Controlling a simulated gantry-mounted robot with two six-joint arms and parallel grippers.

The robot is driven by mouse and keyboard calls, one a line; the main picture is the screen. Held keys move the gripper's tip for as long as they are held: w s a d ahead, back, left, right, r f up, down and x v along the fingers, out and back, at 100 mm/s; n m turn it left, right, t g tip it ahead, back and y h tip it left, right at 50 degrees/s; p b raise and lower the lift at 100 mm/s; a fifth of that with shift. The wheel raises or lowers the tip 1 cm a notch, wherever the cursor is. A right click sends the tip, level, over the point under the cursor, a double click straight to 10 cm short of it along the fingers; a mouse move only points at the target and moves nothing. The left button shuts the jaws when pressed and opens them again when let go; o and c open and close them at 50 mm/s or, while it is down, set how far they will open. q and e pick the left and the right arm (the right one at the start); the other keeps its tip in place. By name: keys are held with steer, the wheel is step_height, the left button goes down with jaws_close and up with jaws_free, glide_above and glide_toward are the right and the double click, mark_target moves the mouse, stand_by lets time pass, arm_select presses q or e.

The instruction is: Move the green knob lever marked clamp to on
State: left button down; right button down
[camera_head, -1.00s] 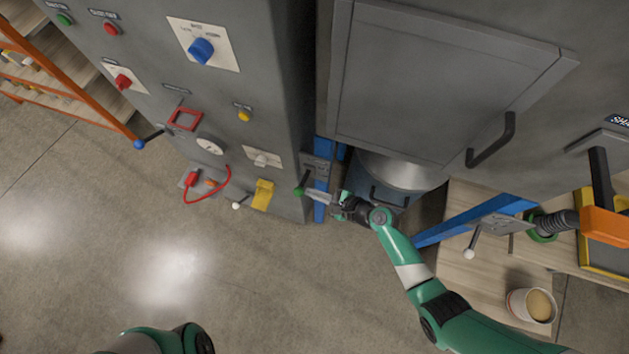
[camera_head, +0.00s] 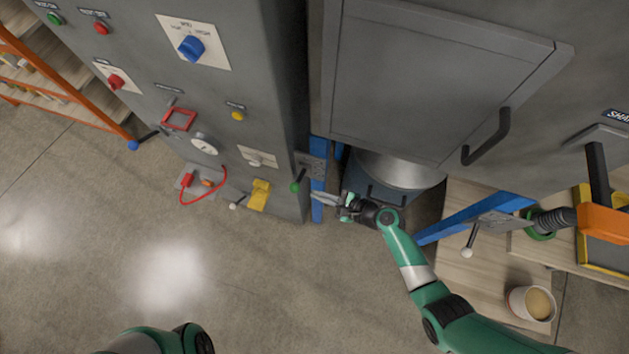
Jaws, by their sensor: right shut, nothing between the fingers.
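The green knob lever (camera_head: 296,186) is a small green ball on a short dark rod. It sticks out from a grey bracket plate (camera_head: 312,167) on a blue post, at the lower right edge of the grey cabinet. My right gripper (camera_head: 318,198) is just to the right of the green knob, in front of the blue post. Its fingers are shut with nothing between them, and a small gap shows between them and the knob. The lever's marking is too small to read. My left arm shows only as green links at the bottom edge, and its gripper is out of view.
The grey cabinet (camera_head: 262,60) carries a blue knob (camera_head: 191,48), a yellow flap (camera_head: 259,195) and a white-knob lever (camera_head: 234,206). A metal drum (camera_head: 400,172) stands behind my right wrist. A blue beam (camera_head: 470,216) and cup (camera_head: 531,304) are at right.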

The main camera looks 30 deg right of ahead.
steer(key=p+v, duration=0.6)
steer(key=v, duration=0.4)
steer(key=shift+w+d+r, duration=0.2)
steer(key=shift+w+d, duration=0.1)
steer(key=shift+d, duration=0.05)
